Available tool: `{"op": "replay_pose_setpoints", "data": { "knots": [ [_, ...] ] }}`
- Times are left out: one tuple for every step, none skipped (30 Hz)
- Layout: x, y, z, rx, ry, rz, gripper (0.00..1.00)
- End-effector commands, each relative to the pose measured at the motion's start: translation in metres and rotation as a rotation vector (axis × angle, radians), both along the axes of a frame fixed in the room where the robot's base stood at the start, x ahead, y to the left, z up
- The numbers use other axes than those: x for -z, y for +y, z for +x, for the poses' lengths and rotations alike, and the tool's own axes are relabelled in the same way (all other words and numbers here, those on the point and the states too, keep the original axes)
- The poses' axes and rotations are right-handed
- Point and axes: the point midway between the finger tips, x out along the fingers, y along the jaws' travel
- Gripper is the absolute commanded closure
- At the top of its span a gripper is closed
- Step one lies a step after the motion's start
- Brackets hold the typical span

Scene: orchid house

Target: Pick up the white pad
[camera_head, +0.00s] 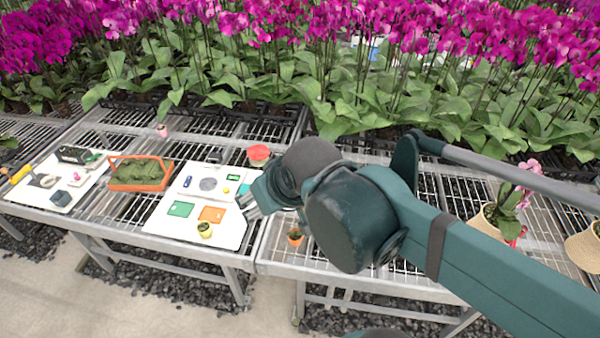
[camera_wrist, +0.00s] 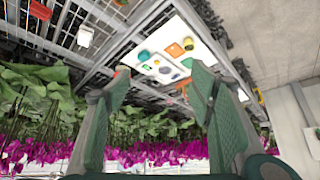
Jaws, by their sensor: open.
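A white board (camera_head: 160,222) lies on the bench left of my gripper (camera_head: 251,201). It carries a green pad (camera_head: 181,209), an orange pad (camera_head: 212,214) and a flat white tray (camera_head: 183,194) with small items on it. Another white board (camera_head: 30,195) lies at the far left, with a small pale pad (camera_head: 78,178) on it. I cannot tell for sure which piece is the white pad. In the wrist view, my gripper (camera_wrist: 160,70) is open and empty, its fingers apart, with the first board (camera_wrist: 203,50) beyond them.
An orange basket (camera_head: 140,186) of greenery stands between the boards. A red pot (camera_head: 258,153) stands behind my gripper and a small plant pot (camera_head: 295,237) to its right. A yellow pot (camera_head: 205,230) is at the board's front. Dense orchids (camera_head: 300,60) fill the back.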

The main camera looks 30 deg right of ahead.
Motion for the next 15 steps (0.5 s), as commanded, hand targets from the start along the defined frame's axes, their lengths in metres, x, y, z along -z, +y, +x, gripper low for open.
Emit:
{"op": "replay_pose_setpoints", "data": {
  "knots": [
    [0.000, 0.000, 0.000, 0.000, 0.000, 0.000, 0.46],
    [0.000, 0.000, 0.000, 0.000, 0.000, 0.000, 0.46],
    [0.000, 0.000, 0.000, 0.000, 0.000, 0.000, 0.46],
    [0.000, 0.000, 0.000, 0.000, 0.000, 0.000, 0.46],
    [0.000, 0.000, 0.000, 0.001, 0.000, 0.001, 0.46],
    [0.000, -0.001, 0.001, 0.002, 0.001, 0.000, 0.46],
    [0.000, -0.001, 0.002, 0.004, 0.001, 0.000, 0.46],
    [0.001, -0.002, 0.003, 0.004, 0.002, 0.001, 0.46],
    [0.001, -0.003, 0.004, 0.007, 0.003, 0.000, 0.46],
    [0.001, -0.003, 0.005, 0.009, 0.004, 0.001, 0.46],
    [0.002, -0.004, 0.007, 0.013, 0.005, 0.001, 0.46],
    [0.003, -0.006, 0.010, 0.017, 0.007, 0.001, 0.46],
    [0.003, -0.007, 0.012, 0.020, 0.008, 0.001, 0.46],
    [0.004, -0.009, 0.015, 0.025, 0.010, 0.002, 0.46],
    [0.005, -0.011, 0.018, 0.031, 0.012, 0.001, 0.46]
  ]
}}
